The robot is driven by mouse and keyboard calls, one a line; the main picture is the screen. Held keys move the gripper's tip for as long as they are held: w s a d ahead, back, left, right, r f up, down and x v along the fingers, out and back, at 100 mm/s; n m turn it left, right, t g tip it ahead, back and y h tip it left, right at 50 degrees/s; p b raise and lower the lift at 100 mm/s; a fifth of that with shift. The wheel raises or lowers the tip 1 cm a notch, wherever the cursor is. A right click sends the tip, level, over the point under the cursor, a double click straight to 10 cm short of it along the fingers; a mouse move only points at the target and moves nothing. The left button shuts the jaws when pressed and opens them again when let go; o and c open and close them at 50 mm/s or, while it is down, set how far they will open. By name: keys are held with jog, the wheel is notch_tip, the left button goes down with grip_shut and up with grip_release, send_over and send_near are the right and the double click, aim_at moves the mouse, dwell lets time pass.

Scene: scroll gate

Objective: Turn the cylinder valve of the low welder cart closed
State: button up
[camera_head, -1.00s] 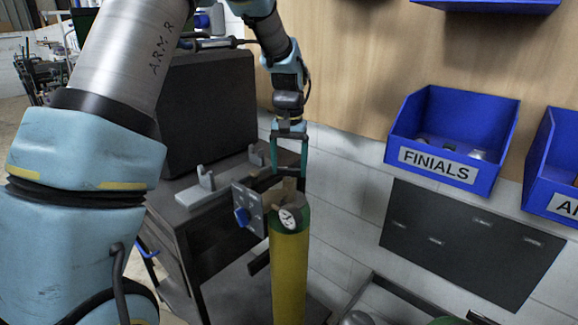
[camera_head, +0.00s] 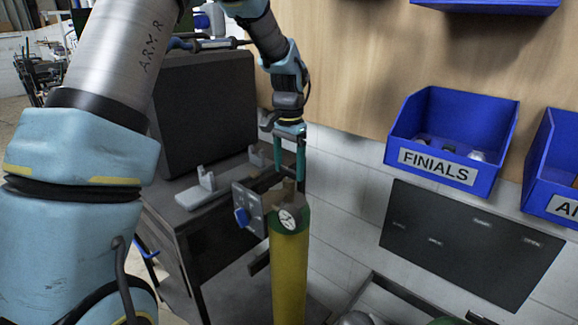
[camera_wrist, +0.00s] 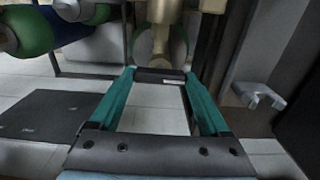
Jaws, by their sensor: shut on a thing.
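The gas cylinder (camera_head: 289,270) stands upright, yellow with a green shoulder and a round white gauge (camera_head: 288,219) on its front. The brass-coloured cylinder valve (camera_head: 287,188) sits on its top. My gripper (camera_head: 289,178) reaches down from above with its two teal fingers at the valve. In the wrist view the fingers of my gripper (camera_wrist: 160,78) close in on a dark piece at the valve, below the brass body (camera_wrist: 160,12). The fingers partly hide the valve, and its turned position cannot be told.
A dark cart (camera_head: 190,235) with a grey bracket (camera_head: 206,185) stands left of the cylinder. A grey plate with a blue knob (camera_head: 241,217) juts beside the valve. The blue FINIALS bin (camera_head: 450,175) hangs on the wall at right. A dark panel (camera_head: 470,245) is below it.

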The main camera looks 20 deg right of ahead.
aim_at(289, 169)
dwell(0.3)
jog(key=o, duration=1.2)
notch_tip(289, 169, up, 11)
jog(key=b, duration=0.2)
jog(key=shift+f+b, duration=0.1)
jog(key=shift+b, duration=0.2)
jog(key=a+f+n, duration=0.3)
jog(key=a, duration=0.5)
jog(key=a+f+n, duration=0.2)
jog(key=a+f, duration=0.1)
jog(key=a, duration=0.6)
jog(key=s+a+f+n, duration=0.2)
jog(key=s+a, duration=0.1)
jog(key=a, duration=0.1)
jog(key=s+a+f+n+t, duration=0.1)
jog(key=s+a+n, duration=0.1)
jog(key=s+a, duration=0.2)
jog(key=s+a+f+n, duration=0.2)
jog(key=s+a, duration=0.2)
jog(key=a, duration=0.2)
jog(key=shift+a+f+t, duration=0.2)
jog(key=shift+f+t, duration=0.1)
